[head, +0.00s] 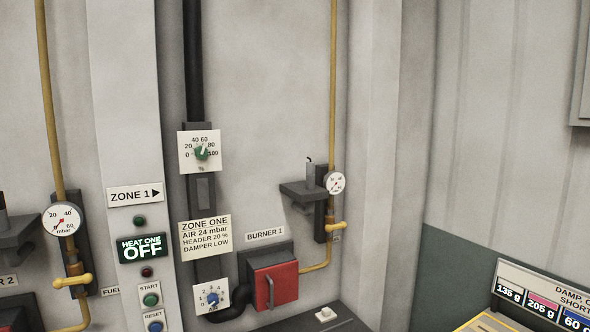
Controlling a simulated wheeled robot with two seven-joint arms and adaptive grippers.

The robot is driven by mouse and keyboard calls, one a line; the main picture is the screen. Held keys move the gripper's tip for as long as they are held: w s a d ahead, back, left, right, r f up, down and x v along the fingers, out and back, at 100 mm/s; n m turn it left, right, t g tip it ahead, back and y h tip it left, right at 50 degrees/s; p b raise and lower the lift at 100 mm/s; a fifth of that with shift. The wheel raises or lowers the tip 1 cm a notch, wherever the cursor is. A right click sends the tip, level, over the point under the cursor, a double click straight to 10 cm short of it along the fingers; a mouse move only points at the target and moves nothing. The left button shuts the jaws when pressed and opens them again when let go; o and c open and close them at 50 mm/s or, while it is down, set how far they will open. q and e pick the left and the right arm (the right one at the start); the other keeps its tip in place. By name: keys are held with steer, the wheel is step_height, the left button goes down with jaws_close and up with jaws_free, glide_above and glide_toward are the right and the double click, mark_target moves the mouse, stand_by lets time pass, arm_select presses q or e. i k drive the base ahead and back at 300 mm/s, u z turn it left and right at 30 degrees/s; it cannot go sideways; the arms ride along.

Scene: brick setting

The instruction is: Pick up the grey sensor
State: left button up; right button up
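I cannot pick out the grey sensor for certain. A small upright grey piece (309,173) stands on a dark wall shelf (299,189) beside the right-hand gauge (335,183); I cannot tell whether it is the sensor. A similar dark upright piece (3,213) is cut off by the left edge, above another dark shelf (17,233). Neither of my grippers is in view.
A red burner door (276,286) with a handle, dials, yellow pipes and yellow valve handles (335,227) jut from the wall. A dark surface (298,322) with a pale switch-like piece lies below. A panel with weight labels (545,294) stands at the lower right.

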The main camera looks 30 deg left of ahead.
mark_target(310, 165)
steer(key=u, duration=0.8)
steer(key=i, duration=0.85)
steer(key=u, duration=0.95)
